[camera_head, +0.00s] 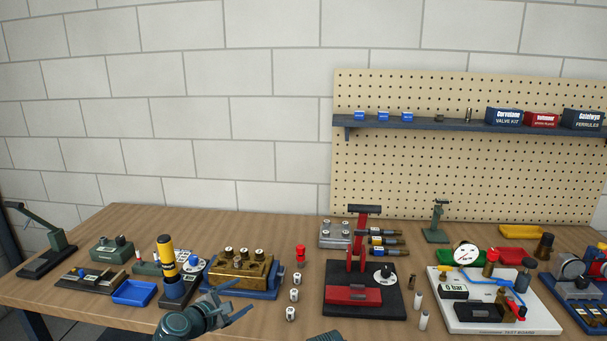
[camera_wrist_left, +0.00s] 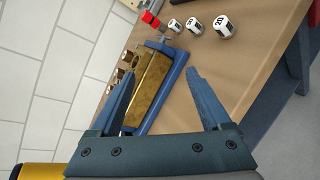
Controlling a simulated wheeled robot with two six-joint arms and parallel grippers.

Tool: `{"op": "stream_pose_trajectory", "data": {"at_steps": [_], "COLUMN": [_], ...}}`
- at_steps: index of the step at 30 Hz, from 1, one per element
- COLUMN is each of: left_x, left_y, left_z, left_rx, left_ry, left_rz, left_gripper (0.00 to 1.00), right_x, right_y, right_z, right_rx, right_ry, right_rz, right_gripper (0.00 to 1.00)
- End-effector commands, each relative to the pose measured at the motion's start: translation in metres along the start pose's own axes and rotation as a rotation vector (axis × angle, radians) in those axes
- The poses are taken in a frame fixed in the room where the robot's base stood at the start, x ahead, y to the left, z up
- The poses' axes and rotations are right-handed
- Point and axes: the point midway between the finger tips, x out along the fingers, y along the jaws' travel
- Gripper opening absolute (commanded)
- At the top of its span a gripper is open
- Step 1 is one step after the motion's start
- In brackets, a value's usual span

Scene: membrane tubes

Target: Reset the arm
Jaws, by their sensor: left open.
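My left gripper (camera_head: 240,299) is at the front of the bench, in front of the brass block in its blue holder. Its two fingers stand apart with nothing between them. In the left wrist view the open fingers of the left gripper (camera_wrist_left: 161,75) point toward the brass block (camera_wrist_left: 155,85), which shows beyond and between them. The same brass block (camera_head: 240,274) sits in the blue holder (camera_head: 262,293) in the head view. My right gripper cannot be made out; only a small dark part shows at the bottom edge of the head view.
Several small white labelled cylinders (camera_head: 294,295) and a red piece (camera_head: 300,253) stand right of the block. A yellow-and-black cylinder (camera_head: 167,252) stands close on the left. A red press (camera_head: 353,295) and a white test board (camera_head: 495,316) lie further right.

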Motion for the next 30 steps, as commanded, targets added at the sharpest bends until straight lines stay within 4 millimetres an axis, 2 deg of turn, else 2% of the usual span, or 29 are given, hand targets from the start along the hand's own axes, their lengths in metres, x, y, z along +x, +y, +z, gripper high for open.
{"op": "stream_pose_trajectory", "data": {"at_steps": [1, 4, 6, 9, 12, 15, 19, 23, 30], "left_x": [0.007, 0.009, 0.0, -0.024, -0.053, -0.078, -0.099, -0.107, -0.107], "left_y": [-0.029, -0.097, -0.144, -0.194, -0.223, -0.234, -0.237, -0.237, -0.237], "left_z": [0.025, 0.053, 0.067, 0.073, 0.071, 0.067, 0.064, 0.063, 0.062], "left_rx": [0.162, 0.534, 0.816, 1.179, 1.466, 1.666, 1.808, 1.858, 1.86], "left_ry": [-0.016, -0.06, -0.112, -0.204, -0.297, -0.375, -0.441, -0.465, -0.467], "left_rz": [-0.118, -0.378, -0.578, -0.851, -1.09, -1.28, -1.439, -1.503, -1.508], "left_gripper": [0.81, 0.81, 0.81, 0.81, 0.81, 0.81, 0.81, 0.81, 0.81], "right_x": [-0.009, -0.02, -0.028, -0.037, -0.045, -0.05, -0.053, -0.054, -0.053], "right_y": [0.001, 0.002, 0.003, 0.004, 0.004, 0.005, 0.005, 0.005, 0.005], "right_z": [0.001, 0.001, 0.002, 0.002, 0.003, 0.003, 0.003, 0.003, 0.003], "right_rx": [0.0, 0.0, 0.0, 0.0, 0.0, 0.0, 0.0, 0.0, 0.0], "right_ry": [0.0, 0.0, 0.0, 0.0, 0.0, 0.0, 0.0, 0.0, 0.0], "right_rz": [0.0, 0.0, 0.0, 0.0, 0.0, 0.0, 0.0, 0.0, 0.0], "right_gripper": [0.5, 0.5, 0.5, 0.5, 0.5, 0.5, 0.5, 0.5, 0.5]}}
